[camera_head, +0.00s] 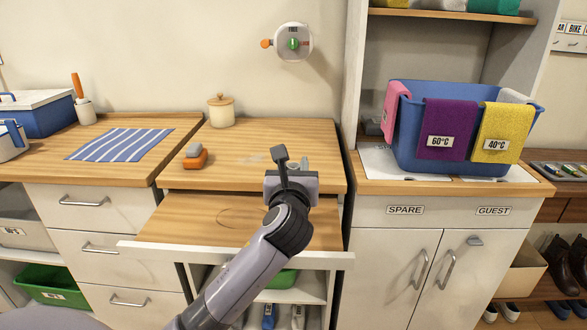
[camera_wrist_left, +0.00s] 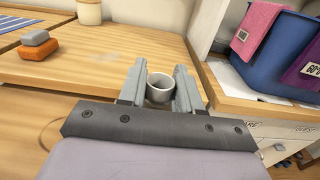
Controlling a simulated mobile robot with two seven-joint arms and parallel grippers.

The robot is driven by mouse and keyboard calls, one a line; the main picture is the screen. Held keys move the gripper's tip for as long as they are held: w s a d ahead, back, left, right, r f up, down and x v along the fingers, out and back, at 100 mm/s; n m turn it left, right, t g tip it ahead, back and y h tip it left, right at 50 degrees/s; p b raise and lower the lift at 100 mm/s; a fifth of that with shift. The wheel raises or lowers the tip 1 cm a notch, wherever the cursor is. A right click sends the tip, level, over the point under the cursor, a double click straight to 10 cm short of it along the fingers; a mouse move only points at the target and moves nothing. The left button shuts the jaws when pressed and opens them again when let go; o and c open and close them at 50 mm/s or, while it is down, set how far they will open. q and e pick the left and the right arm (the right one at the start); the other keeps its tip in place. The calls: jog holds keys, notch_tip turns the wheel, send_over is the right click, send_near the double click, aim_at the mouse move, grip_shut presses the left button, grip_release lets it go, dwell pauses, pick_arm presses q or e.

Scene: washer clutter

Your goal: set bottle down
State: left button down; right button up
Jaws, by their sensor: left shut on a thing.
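My left gripper (camera_head: 292,166) is over the right part of the middle wooden counter (camera_head: 270,140), near its front edge. In the left wrist view its two grey fingers (camera_wrist_left: 160,84) stand on either side of a small pale round thing with a dark open top, which I take to be the bottle (camera_wrist_left: 159,94). The fingers are shut on it, and it looks upright. Its lower part is hidden behind the gripper body, so I cannot tell whether its base touches the counter. In the head view the gripper hides it. My right gripper is not in view.
An orange and grey block (camera_head: 195,157) lies on the counter's left, and a cream lidded jar (camera_head: 221,110) stands at the back. A wooden pull-out (camera_head: 215,215) juts out below. The counter's middle is clear.

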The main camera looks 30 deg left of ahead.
pick_arm(q)
jog(key=c, duration=0.8)
grip_release()
jog(key=shift+r, duration=0.1)
jog(key=v, duration=1.2)
jog(key=shift+d, duration=0.1)
